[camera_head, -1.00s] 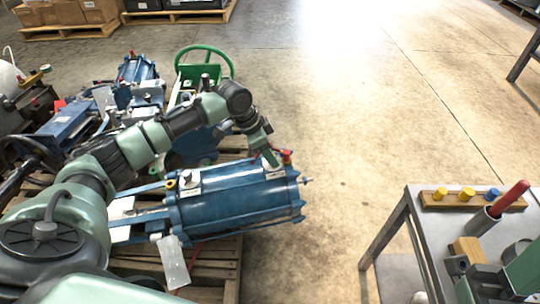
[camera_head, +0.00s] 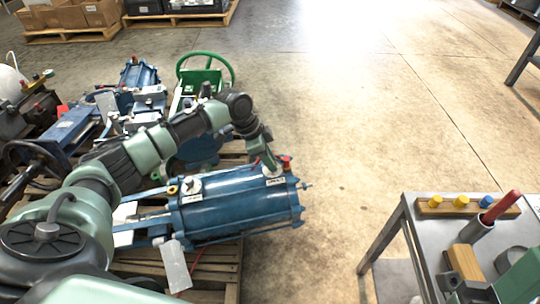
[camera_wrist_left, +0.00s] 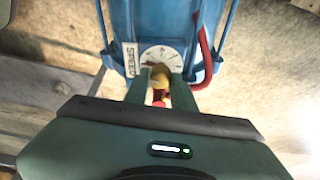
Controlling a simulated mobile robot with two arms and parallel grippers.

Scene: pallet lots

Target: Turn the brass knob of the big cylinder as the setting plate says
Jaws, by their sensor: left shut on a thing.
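The big blue cylinder (camera_head: 240,207) lies on a wooden pallet at centre left. My left gripper (camera_head: 272,172) reaches down to a white dial near its right end. In the left wrist view, the gripper (camera_wrist_left: 160,88) is shut on the brass knob (camera_wrist_left: 160,70), with a finger on each side. The white dial face (camera_wrist_left: 162,54) shows behind the knob, and a label reading SPEED (camera_wrist_left: 130,58) is beside it. Another dial (camera_head: 190,187) sits at the cylinder's left end. A pale blank-looking plate (camera_head: 175,266) hangs at the pallet's front; no writing is legible. My right gripper is not visible.
A red hose (camera_wrist_left: 203,45) runs close beside the dial. A metal table (camera_head: 415,225) with a knob block (camera_head: 468,209) and tools stands at right. The floor between is clear.

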